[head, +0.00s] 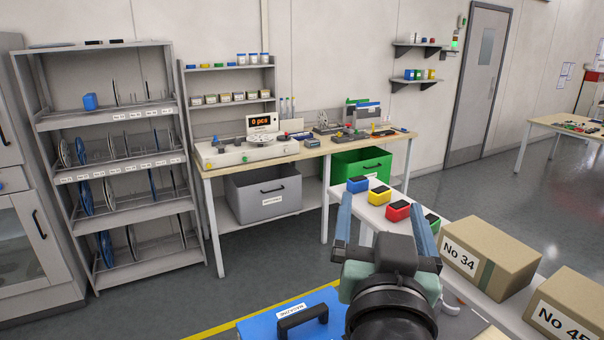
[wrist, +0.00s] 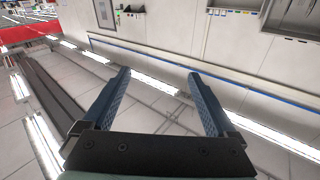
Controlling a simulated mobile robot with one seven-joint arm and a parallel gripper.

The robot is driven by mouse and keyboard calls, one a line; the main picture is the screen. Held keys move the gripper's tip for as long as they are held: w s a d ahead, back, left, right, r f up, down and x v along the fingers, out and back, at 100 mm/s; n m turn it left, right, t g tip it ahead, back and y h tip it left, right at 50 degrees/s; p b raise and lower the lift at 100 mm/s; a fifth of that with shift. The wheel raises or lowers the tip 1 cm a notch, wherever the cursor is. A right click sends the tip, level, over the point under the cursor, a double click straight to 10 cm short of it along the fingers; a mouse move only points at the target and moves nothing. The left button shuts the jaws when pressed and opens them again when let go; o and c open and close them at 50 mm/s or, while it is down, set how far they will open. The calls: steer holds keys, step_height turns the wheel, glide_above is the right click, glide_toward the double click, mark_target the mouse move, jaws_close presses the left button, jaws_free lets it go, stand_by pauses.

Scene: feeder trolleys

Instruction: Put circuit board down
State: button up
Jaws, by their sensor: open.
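My gripper (head: 383,207) is in the lower middle of the head view, raised in front of the white table (head: 466,262). Its two blue fingers stand wide apart with nothing between them. The wrist view also shows the gripper (wrist: 159,75) open and empty, with only wall, light strips and distant room beyond it. I cannot make out a circuit board in either view; small items on the workbench are too small to tell.
The workbench (head: 310,158) stands behind, with a grey bin (head: 262,197) and a green bin (head: 345,180) below. Small coloured boxes and cartons (head: 488,252) stand on the white table. A blue case (head: 265,328) is in front. A shelf rack (head: 112,185) stands left. Floor between is clear.

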steer(key=s+a+r+n+t+y, duration=0.2)
steer(key=s+a+r+t, duration=0.2)
steer(key=r, duration=0.7)
steer(key=s+a+r+n+t+y, duration=0.2)
steer(key=s+a+r+t+y, duration=0.1)
steer(key=s+a+r+t, duration=0.2)
steer(key=s+a+r, duration=0.2)
steer(key=a+r, duration=0.2)
steer(key=r, duration=0.2)
steer(key=shift+r, duration=0.15)
